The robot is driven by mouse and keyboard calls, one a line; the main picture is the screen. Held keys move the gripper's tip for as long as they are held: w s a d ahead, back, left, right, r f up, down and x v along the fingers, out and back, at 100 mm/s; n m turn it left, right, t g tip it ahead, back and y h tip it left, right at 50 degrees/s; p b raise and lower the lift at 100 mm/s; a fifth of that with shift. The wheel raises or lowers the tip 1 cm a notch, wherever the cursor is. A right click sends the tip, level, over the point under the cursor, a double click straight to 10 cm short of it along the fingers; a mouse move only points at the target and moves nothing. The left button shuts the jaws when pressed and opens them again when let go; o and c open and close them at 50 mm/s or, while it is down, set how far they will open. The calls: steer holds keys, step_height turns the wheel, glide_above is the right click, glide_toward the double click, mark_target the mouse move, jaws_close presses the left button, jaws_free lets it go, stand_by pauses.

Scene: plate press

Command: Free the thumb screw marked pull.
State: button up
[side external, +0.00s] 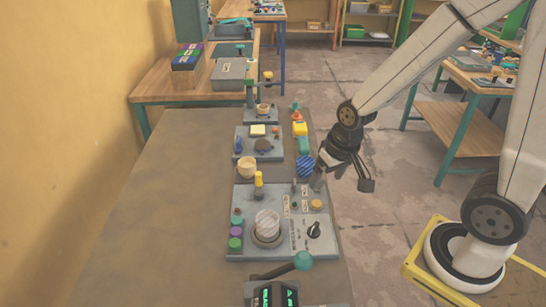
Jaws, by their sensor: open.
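A grey press panel (240,247) lies on the table with several small controls on it. Small upright posts stand near its upper right, beside white label strips (286,206). The label lettering is too small to read, so I cannot tell which part is the thumb screw marked pull. My gripper (343,180) is open and appears empty, at the panel's upper right edge. Its left finger is close to the posts and partly hides that corner. I cannot tell whether it touches anything.
On the panel are a striped cylinder (267,223), a black knob (314,230), a yellow-topped post (258,180) and green and purple buttons. A teal-ended lever (303,261) is in front. The table's left is clear.

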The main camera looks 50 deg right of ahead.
steer(key=w+d+f+m+y, duration=0.2)
steer(key=w+d+f+m, duration=0.35)
steer(key=m, duration=0.75)
steer(key=m+y, duration=0.1)
steer(key=m, duration=1)
glide_toward(295, 182)
steer(key=f, duration=0.2)
steer(key=shift+a+r+t, duration=0.1)
steer(key=shift+r+t, duration=0.05)
steer(key=shift+t, duration=0.25)
steer(key=shift+x, duration=3.85)
jaws_close()
